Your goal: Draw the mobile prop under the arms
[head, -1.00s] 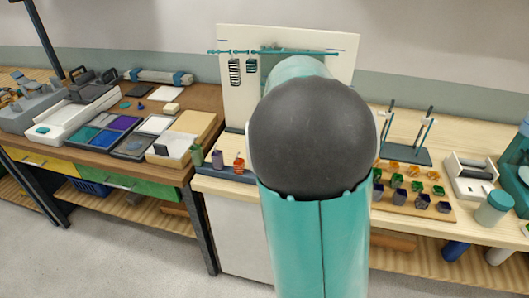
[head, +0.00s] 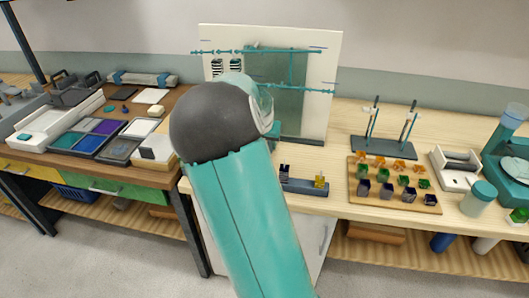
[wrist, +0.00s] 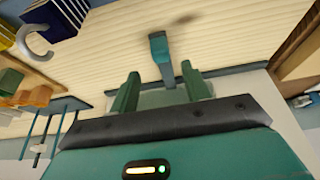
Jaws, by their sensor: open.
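The mobile's upper teal arm (head: 280,51) runs across a white backboard (head: 334,60) in the head view, with two dark striped pieces (head: 217,67) hanging at its left. A lower teal arm (head: 310,89) hangs from it by a thin vertical link, in front of a grey-green panel (head: 290,105). My gripper is hidden behind my arm in the head view. In the wrist view my gripper (wrist: 160,82) is open, its two green fingers apart. A teal upright piece (wrist: 160,55), possibly the prop, shows between and beyond the fingertips. I cannot tell whether they touch it.
A low dark stand (head: 305,187) holds small dark and yellow pieces, partly behind my arm. To the right are a wooden tray of coloured weights (head: 400,200), a rod rack (head: 392,148) and a teal-lidded jar (head: 480,198). Sorting trays (head: 95,135) fill the left bench.

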